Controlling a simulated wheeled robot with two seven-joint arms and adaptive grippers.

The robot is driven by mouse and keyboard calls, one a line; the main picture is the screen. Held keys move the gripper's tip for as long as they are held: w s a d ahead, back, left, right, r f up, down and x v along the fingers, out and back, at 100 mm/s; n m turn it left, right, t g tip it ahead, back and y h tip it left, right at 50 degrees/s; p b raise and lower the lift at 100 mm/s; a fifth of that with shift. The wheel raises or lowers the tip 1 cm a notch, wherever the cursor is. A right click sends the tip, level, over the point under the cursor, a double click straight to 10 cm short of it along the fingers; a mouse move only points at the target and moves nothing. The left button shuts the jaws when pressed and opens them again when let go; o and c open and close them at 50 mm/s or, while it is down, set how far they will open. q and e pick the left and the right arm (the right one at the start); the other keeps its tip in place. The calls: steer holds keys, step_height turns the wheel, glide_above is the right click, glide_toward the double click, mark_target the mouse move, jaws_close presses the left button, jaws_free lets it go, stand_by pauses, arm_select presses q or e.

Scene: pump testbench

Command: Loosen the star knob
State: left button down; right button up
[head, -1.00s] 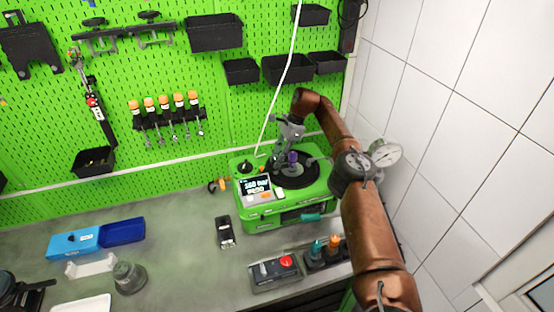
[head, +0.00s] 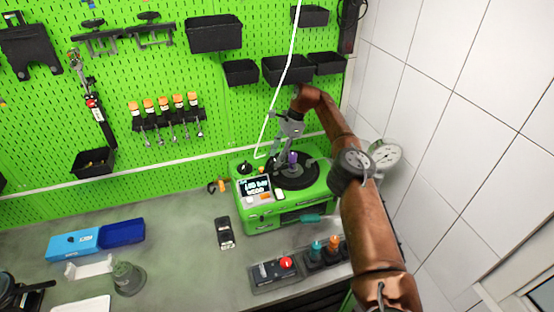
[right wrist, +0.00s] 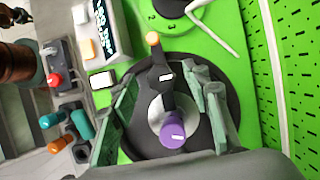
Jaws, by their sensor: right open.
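The green pump unit (head: 318,214) stands on the bench with a black disc (head: 310,176) on top. A purple-topped knob (head: 293,157) rises from the disc; I take it as the star knob, though no star shape is clear. In the right wrist view the purple knob (right wrist: 173,134) sits by a black lever-like part (right wrist: 164,78) with an orange tip. My right gripper (head: 284,153) is over the disc, coming from above. Its fingers (right wrist: 160,80) are open, one on each side of the knob; contact cannot be told. My left gripper does not show.
A pressure gauge (head: 386,153) is at the pump's right. A control box with a red button (head: 286,263) and coloured connectors (head: 317,247) are in front. A black meter (head: 224,232) lies left of the pump. A white cable (head: 278,85) hangs beside the gripper.

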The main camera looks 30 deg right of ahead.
step_height(320, 180, up, 8)
stand_by(0.5)
stand_by(0.4)
